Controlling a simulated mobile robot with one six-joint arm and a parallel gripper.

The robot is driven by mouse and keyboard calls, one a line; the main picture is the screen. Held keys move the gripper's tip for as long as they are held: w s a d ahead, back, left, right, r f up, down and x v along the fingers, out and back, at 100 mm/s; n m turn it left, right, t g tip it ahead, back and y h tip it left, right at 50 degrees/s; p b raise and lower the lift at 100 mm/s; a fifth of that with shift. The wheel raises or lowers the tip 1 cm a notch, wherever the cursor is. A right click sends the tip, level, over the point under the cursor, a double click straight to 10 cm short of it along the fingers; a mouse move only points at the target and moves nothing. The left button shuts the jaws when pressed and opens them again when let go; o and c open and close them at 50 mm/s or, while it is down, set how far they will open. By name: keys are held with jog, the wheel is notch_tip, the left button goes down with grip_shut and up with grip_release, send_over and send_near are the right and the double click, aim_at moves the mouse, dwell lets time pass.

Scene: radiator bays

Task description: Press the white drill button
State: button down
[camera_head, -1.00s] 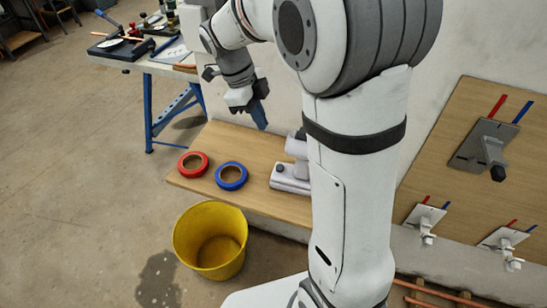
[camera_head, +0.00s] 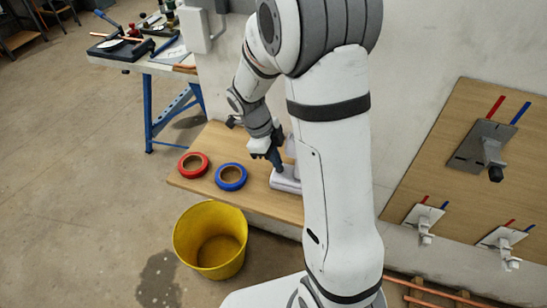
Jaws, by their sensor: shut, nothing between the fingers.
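A white drill (camera_head: 284,181) stands on the low wooden bench (camera_head: 262,203), partly hidden behind my arm and my gripper. My gripper (camera_head: 279,169) is shut and points down, with its dark tip at or just in front of the drill's body. I cannot tell whether the tip touches it. The drill's button cannot be made out.
A red tape roll (camera_head: 193,165) and a blue tape roll (camera_head: 231,177) lie on the bench left of the drill. A yellow bucket (camera_head: 210,240) stands on the floor in front. A workbench (camera_head: 172,68) is behind left; a board with valves (camera_head: 460,150) leans at right.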

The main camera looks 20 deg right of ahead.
jog(key=shift+f, duration=0.2)
jog(key=shift+f+b, duration=0.65)
jog(key=shift+b, duration=0.4)
jog(key=shift+s+f+b, duration=0.2)
jog(key=shift+f+b, duration=0.05)
jog(key=shift+b, duration=0.2)
jog(key=shift+f, duration=0.1)
jog(key=p+v, duration=0.1)
jog(key=v, duration=1.3)
jog(key=shift+s+d+r+p, duration=0.2)
jog(key=shift+d+r+p, duration=0.1)
jog(key=shift+r, duration=0.15)
